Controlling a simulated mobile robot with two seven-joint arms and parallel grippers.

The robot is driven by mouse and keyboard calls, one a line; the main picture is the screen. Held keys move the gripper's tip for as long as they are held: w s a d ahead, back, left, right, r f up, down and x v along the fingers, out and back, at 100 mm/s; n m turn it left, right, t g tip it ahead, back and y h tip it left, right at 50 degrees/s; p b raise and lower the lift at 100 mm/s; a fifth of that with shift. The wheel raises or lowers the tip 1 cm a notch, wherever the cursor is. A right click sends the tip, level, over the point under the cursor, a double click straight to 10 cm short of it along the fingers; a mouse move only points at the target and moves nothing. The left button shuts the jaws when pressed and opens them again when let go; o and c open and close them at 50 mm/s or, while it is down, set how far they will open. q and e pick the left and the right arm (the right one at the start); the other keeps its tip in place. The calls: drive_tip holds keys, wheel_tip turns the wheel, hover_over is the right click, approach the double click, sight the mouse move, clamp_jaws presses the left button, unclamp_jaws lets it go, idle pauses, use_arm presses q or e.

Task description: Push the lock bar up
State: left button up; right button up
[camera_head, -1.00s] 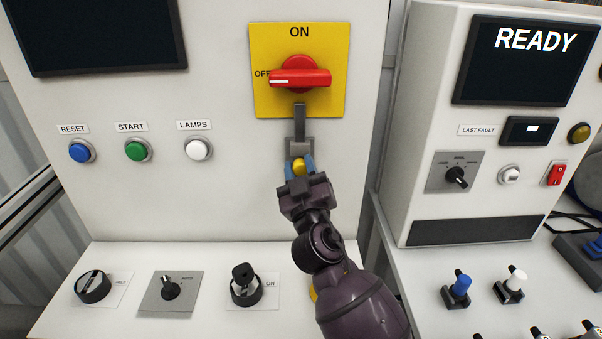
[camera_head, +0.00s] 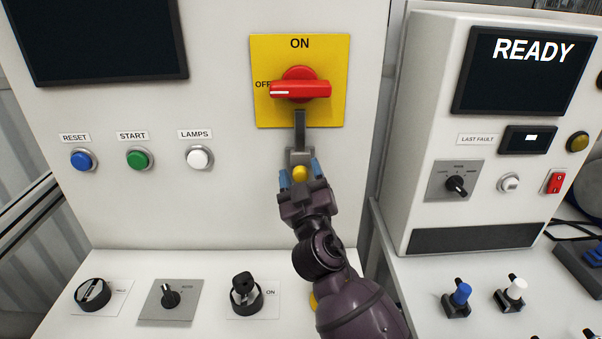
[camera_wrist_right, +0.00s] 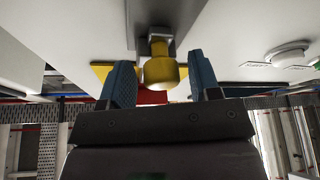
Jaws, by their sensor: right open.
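The lock bar (camera_head: 300,131) is a grey upright strip below the red rotary handle (camera_head: 300,90) on the yellow plate (camera_head: 331,113). In the wrist view gaps show between the knob and both fingers. The red handle lies horizontal, its white mark toward OFF. My left gripper is not in view.
Blue (camera_head: 82,160), green (camera_head: 138,159) and white (camera_head: 199,157) buttons are on the panel to the left. Rotary switches, one of them black (camera_head: 93,294), stand on the ledge below. A READY cabinet (camera_head: 427,150) stands to the right. The panel around the bar is clear.

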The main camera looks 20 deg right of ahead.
drive_tip(key=b+v, duration=0.3)
drive_tip(key=v, duration=0.7)
drive_tip(key=shift+s, duration=0.25)
drive_tip(key=shift+f, duration=0.1)
